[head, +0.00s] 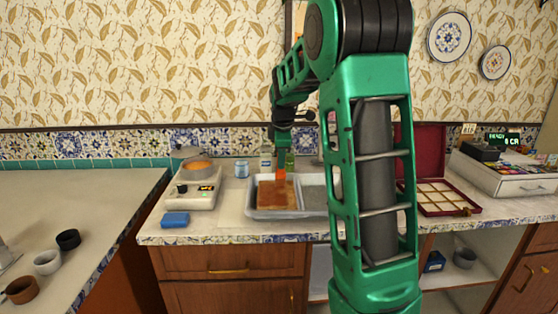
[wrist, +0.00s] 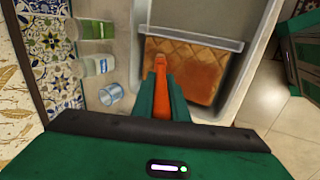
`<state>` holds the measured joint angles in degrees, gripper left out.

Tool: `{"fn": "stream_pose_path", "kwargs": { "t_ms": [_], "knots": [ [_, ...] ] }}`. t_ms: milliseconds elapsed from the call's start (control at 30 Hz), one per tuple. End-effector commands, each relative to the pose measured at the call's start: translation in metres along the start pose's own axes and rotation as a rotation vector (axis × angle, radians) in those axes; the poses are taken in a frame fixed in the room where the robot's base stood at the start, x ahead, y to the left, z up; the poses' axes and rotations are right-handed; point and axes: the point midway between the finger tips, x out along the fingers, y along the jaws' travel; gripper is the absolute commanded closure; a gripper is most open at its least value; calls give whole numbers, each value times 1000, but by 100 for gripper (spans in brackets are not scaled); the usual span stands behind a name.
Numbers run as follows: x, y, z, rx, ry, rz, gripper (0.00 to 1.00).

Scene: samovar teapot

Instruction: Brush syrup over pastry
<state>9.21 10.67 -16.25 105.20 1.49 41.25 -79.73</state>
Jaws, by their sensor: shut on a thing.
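The pastry (head: 276,193) is a brown, scored slab lying in the left part of a grey metal tray (head: 262,214). It also shows in the wrist view (wrist: 205,72). My gripper (head: 282,152) is shut on an orange brush (head: 281,176) and holds it pointing down over the pastry. In the wrist view the orange handle (wrist: 161,90) sits between my green fingers. The brush's bristles are hidden, so I cannot tell whether they touch the pastry. A pan with orange liquid (head: 196,167), perhaps the syrup, stands on a cream-coloured appliance (head: 190,196) to the left.
A blue block (head: 175,219) lies at the counter's front left. A small glass (head: 241,169) and bottles (head: 266,156) stand behind the tray. An open red box (head: 440,205) with compartments lies to the right. Cups (head: 47,262) stand on the left counter. My arm hides part of the counter.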

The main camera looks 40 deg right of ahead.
Motion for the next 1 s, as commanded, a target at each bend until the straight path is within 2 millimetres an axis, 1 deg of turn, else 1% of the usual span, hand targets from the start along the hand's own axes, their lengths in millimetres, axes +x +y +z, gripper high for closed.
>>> {"fn": "stream_pose_path", "kwargs": {
  "t_ms": [33, 300, 567, 900, 1000],
  "knots": [
    [-1, -5, 0, -2, 0, -6, 100],
    [-10, -26, 0, -1, 0, -6, 100],
    [-14, -33, 0, -1, 0, -5, 100],
    [-25, -57, 0, -2, 1, -3, 100],
    [-27, -61, 0, -1, 0, -3, 100]
  ]
}}
